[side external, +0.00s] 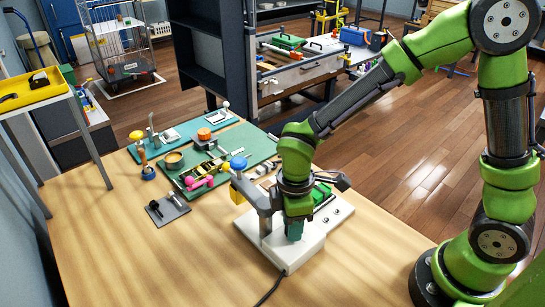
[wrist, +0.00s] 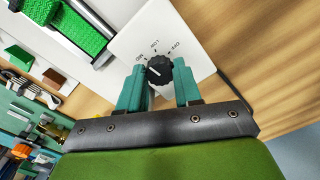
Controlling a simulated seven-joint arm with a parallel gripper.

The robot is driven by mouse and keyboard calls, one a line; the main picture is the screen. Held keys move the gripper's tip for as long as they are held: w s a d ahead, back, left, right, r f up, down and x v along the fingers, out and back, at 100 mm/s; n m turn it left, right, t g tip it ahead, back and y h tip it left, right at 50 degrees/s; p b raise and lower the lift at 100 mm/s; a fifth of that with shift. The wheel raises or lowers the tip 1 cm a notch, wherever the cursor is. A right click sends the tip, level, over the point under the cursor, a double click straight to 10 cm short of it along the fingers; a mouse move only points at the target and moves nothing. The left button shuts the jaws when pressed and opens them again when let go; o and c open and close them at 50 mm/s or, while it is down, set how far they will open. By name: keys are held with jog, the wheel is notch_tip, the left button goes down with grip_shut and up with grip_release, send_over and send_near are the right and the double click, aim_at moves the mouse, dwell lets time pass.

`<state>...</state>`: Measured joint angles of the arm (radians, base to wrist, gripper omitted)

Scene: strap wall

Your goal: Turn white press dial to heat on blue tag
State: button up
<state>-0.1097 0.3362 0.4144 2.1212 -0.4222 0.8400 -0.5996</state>
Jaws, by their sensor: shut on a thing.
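The white press (side external: 262,240) stands on the wooden table, with a grey upright at its left. Its black dial (wrist: 159,69) has a white pointer line and small dark marks around it on the white face in the wrist view. In the side view my gripper (side external: 294,232) points down onto the press and hides the dial. I cannot make out a blue tag in either view.
A green textured pad (wrist: 84,32) lies beside the press face. A teal mat (side external: 222,150) with several tools lies behind and left of the press. A grey plate (side external: 167,211) lies at left. A black cable (side external: 272,288) runs off the press. The front table area is clear.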

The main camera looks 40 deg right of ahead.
jog(key=shift+r+n, duration=0.1)
jog(key=shift+n, duration=1.6)
jog(key=o, duration=1)
jog(key=shift+o, duration=0.2)
notch_tip(320, 180, up, 17)
